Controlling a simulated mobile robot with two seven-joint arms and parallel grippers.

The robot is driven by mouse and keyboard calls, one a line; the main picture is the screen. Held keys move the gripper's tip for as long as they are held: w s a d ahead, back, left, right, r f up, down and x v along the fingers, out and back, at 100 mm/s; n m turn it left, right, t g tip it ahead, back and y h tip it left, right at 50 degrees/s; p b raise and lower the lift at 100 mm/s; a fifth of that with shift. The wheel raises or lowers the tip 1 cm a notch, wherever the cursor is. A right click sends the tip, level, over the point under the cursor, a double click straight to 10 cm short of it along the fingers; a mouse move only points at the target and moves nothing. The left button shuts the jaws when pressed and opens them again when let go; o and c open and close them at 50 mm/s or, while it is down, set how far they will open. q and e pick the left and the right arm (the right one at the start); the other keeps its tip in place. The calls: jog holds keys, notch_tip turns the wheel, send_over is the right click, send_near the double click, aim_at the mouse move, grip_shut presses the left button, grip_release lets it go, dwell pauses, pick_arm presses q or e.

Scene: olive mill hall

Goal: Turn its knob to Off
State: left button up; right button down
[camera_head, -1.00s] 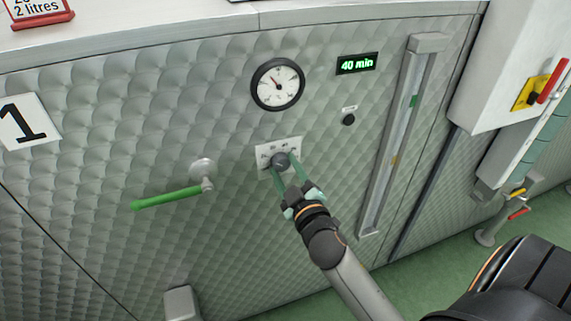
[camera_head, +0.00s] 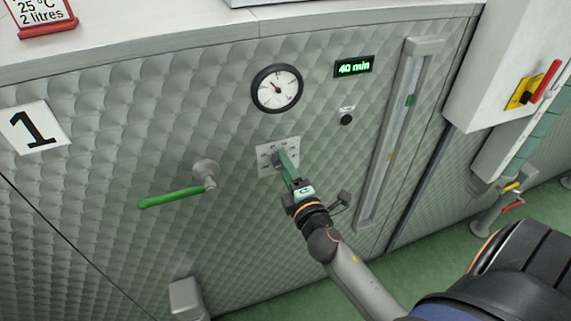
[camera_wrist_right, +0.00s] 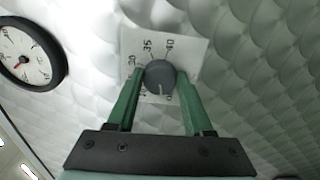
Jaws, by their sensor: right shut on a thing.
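The round dark grey knob (camera_wrist_right: 160,75) sits on a white scale plate (camera_wrist_right: 190,48) on the quilted metal wall of the machine. In the right wrist view, the marks 30, 35 and 40 show around it. Its light pointer line points towards the bottom of that picture; I cannot read for sure the mark there. My right gripper (camera_wrist_right: 160,88) is shut on the knob, with one green finger on each side. In the head view, the green fingers of my right gripper (camera_head: 284,160) largely hide the knob and part of the plate (camera_head: 264,150). My left gripper is not in view.
A green lever handle (camera_head: 172,197) sticks out at the left. A vertical sight gauge (camera_head: 398,135) is at the right.

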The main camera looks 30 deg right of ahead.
jog(key=shift+r+n+p, duration=0.15)
jog(key=shift+n+p, duration=0.2)
jog(key=shift+n, duration=1.25)
jog(key=shift+c, duration=1.5)
grip_release()
jog(key=b+v, duration=0.4)
jog(key=v, duration=0.8)
jog(key=shift+s+a, duration=0.15)
jog(key=shift+s, duration=0.05)
